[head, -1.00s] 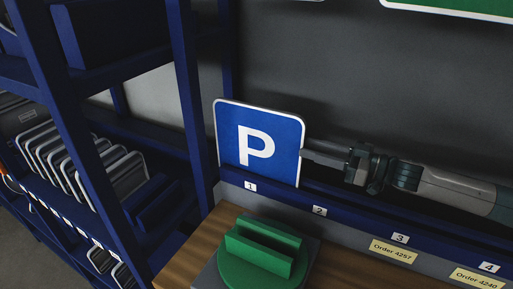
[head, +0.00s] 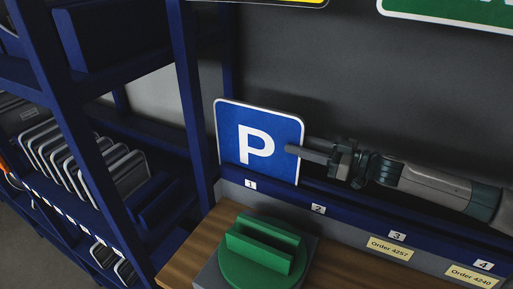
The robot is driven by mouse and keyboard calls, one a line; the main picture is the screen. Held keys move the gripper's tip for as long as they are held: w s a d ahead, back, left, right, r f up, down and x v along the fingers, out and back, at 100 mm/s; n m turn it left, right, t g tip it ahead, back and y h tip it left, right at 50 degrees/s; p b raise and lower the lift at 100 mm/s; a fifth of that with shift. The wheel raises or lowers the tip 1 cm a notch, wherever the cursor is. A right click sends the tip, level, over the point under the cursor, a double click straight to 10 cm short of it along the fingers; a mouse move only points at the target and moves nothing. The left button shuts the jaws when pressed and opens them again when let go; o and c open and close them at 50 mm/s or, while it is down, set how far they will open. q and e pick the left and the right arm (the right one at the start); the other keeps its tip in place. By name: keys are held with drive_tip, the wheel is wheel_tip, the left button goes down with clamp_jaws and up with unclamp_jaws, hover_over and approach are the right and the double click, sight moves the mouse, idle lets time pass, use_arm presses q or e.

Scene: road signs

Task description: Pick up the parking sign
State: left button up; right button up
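The parking sign (head: 232,142), a blue square plate with a white P and pale rim, stands upright, leaning slightly back, in the blue rail's slot labelled 1. My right gripper (head: 300,145) comes in from the right at the sign's right edge. One finger lies in front of the blue face and the other seems to pass behind the edge. The fingers look apart, with the edge between them; contact is hard to make out. My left gripper is out of view.
The blue rail (head: 350,215) runs right with labels 2, 3 and 4 and order tags below. A green slotted holder (head: 262,262) stands on the wooden bench in front. A blue shelf rack (head: 188,90) with grey-edged plates is close on the left. Other signs show at the top.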

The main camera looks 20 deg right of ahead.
sight(282, 138)
drive_tip(key=w+a+p, duration=0.1)
drive_tip(key=w+a+r+p, duration=0.1)
drive_tip(key=a+p, duration=0.1)
drive_tip(key=shift+w+a, duration=0.1)
drive_tip(key=shift+w, duration=0.2)
drive_tip(key=shift+w+a+f, duration=0.25)
drive_tip(key=shift+w+a, duration=0.1)
drive_tip(key=shift+w, duration=0.05)
clamp_jaws()
drive_tip(key=shift+r, duration=0.1)
idle(1.2)
